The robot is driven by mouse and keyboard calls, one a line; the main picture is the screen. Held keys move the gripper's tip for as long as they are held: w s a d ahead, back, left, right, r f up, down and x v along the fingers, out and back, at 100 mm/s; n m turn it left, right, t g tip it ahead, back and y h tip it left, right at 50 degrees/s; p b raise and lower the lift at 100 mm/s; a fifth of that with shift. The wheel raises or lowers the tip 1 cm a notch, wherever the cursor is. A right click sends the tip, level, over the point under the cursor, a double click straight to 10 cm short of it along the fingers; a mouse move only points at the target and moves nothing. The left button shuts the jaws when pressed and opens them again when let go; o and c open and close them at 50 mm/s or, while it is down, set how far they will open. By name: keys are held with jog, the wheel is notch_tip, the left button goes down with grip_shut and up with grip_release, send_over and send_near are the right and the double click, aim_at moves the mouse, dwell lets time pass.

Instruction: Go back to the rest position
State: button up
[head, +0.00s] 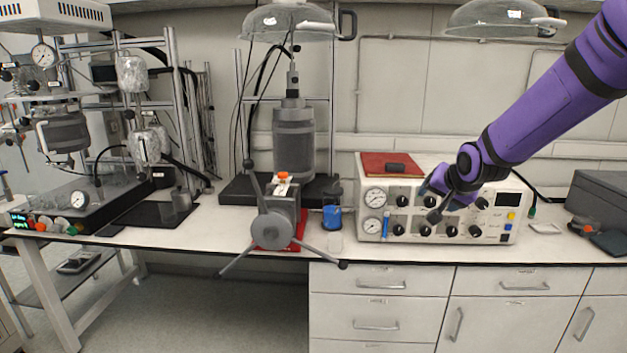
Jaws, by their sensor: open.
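My purple arm reaches in from the upper right of the head view. My gripper (432,204) is open, with nothing seen between its fingers. It is in front of the white control box (368,174), which has two round gauges and several black knobs. My gripper and wrist hide part of the panel's middle and some of its knobs. Whether the fingertips touch a knob cannot be told.
A grey vise-like device (279,228) with long handles stands at the bench's front edge, and a blue-filled beaker (332,216) is beside it. A reactor (294,140) stands behind. A dark case (603,195) is at right. Drawers (380,283) are below.

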jog(key=s+r+n+g, duration=0.1)
jog(key=s+r+n, duration=0.1)
jog(key=s, duration=1)
jog(key=s+r+n+g, duration=0.1)
jog(key=s+r, duration=0.3)
jog(key=s, duration=0.8)
jog(key=s+r+n+g, duration=0.2)
jog(key=s+r, duration=0.1)
jog(key=s, duration=0.9)
jog(key=shift+s+d+n+h, duration=0.3)
jog(key=shift+s+d, duration=0.1)
jog(key=shift+d, duration=0.05)
